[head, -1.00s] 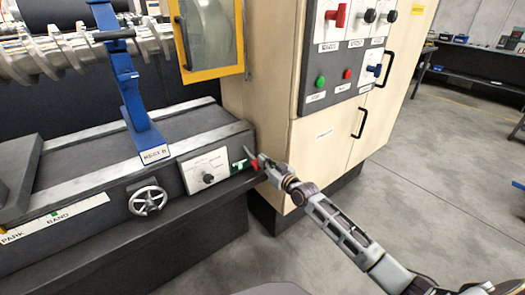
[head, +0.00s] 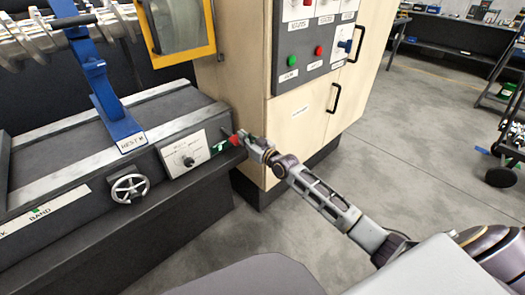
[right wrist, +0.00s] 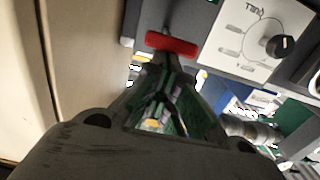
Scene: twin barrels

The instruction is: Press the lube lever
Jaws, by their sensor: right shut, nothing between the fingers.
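The lube lever appears as a small red handle (head: 235,140) at the right end of the dark machine bed, beside a small green tag (head: 221,147). In the right wrist view it is a red bar (right wrist: 172,44) just ahead of the fingertips. My right gripper (head: 247,141) is shut and empty, just right of the lever in the head view. Its closed fingers (right wrist: 165,63) point at the bar in the wrist view. I cannot tell whether they touch it. My left gripper is not in view.
A white dial panel (head: 186,153) and a handwheel (head: 130,187) sit on the bed's front, left of the lever. The beige cabinet (head: 300,122) with its button panel (head: 313,50) stands close behind my right gripper. Grey floor (head: 390,155) is open at right.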

